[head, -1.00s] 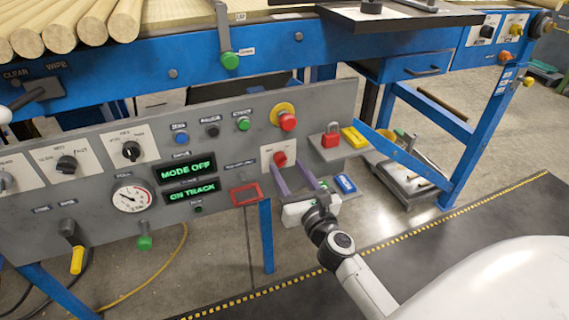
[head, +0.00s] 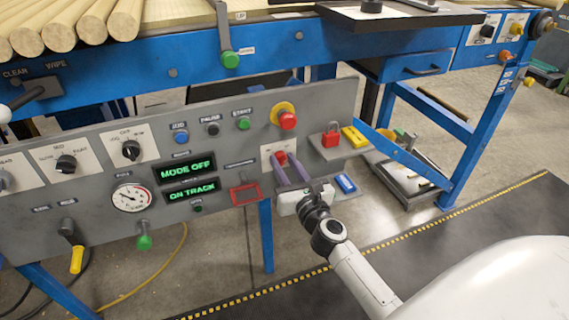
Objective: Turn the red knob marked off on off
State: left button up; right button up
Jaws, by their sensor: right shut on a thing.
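The red knob (head: 280,158) sits on a white plate (head: 269,151) at the right end of the grey control panel, below the red mushroom button with a yellow collar. My right gripper (head: 287,164) reaches up to it from the lower right, its two purple fingers shut on the knob. The fingers cover part of the knob and of the plate, so the knob's pointer and most of the plate's marks are hidden. A green display (head: 188,168) on the panel reads "MODE OFF".
The red mushroom button (head: 287,121) is just above the knob. A red padlock (head: 331,136) and a yellow block (head: 354,136) lie on a small shelf to the right. A blue block (head: 345,183) lies on a lower shelf. A red frame (head: 245,194) is left of my fingers.

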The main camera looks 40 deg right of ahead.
pick_arm(q)
jog(key=shift+s, duration=0.15)
pick_arm(e)
jog(key=n+p, duration=0.1)
jog(key=n, duration=0.5)
jog(key=shift+a+p, duration=0.1)
jog(key=shift+p, duration=0.3)
jog(key=n, duration=0.2)
jog(key=shift+n+p, duration=0.35)
jog(key=shift+n, duration=0.05)
jog(key=n, duration=0.2)
jog(key=shift+n+p, duration=0.3)
jog(key=shift+p, duration=0.1)
jog(key=n+p, duration=0.1)
jog(key=n, duration=0.2)
pick_arm(q)
jog(key=shift+a+r+m+g+p, duration=0.15)
jog(key=shift+a+r+p, duration=0.15)
jog(key=shift+r, duration=0.25)
jog(key=shift+a+r+m+g+p, duration=0.15)
jog(key=shift+r+p, duration=0.2)
jog(key=shift+r, duration=0.2)
pick_arm(e)
jog(key=shift+a+f+n, duration=0.1)
jog(key=shift+f+n, duration=0.1)
jog(key=shift+n, duration=1.5)
